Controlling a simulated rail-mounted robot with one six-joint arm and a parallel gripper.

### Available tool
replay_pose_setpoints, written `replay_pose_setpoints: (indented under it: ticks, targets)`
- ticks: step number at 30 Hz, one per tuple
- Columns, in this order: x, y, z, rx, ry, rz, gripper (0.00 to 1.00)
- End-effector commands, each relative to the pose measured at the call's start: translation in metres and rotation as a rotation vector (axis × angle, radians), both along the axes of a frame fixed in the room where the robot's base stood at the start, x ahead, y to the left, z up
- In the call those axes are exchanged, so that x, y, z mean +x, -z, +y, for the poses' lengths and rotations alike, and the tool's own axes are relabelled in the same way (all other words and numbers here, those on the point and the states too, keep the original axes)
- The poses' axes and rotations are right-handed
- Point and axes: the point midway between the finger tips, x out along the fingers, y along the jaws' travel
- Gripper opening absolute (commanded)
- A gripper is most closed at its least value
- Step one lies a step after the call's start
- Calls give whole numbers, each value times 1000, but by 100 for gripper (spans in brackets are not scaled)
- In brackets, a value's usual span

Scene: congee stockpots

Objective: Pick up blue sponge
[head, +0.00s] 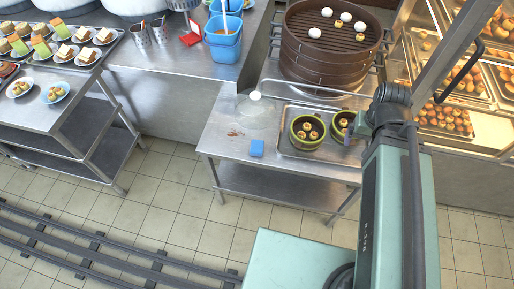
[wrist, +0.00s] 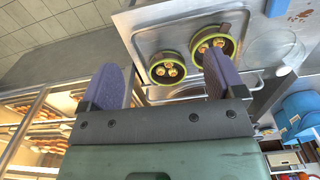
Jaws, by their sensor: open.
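The blue sponge (head: 256,148) lies on the steel table (head: 222,140) near its front edge, left of a metal tray. In the wrist view the sponge (wrist: 277,7) shows only partly, cut off at the top edge right of centre. My gripper (wrist: 162,76) is open, with two purple-grey fingers spread apart and nothing between them. The rest of the gripper is hidden behind the arm.
The tray (head: 282,143) holds two green-rimmed baskets of buns (head: 307,131). A large steamer (head: 330,50) stands behind, and a glass bun cabinet (head: 450,110) is at the right.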

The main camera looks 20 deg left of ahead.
Motion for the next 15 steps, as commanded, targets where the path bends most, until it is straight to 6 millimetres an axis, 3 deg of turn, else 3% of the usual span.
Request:
replay_pose_setpoints:
  ticks: [2,5,8,10,12,15]
  targets:
    - [0,17,11,0,-27,0,88]
    - [10,65,51,0,-121,0,88]
    - [37,129,125,0,-260,-1,88]
    - [53,170,187,0,-325,-1,88]
    - [64,203,249,0,-354,-1,88]
    - [76,231,324,1,-328,-1,88]
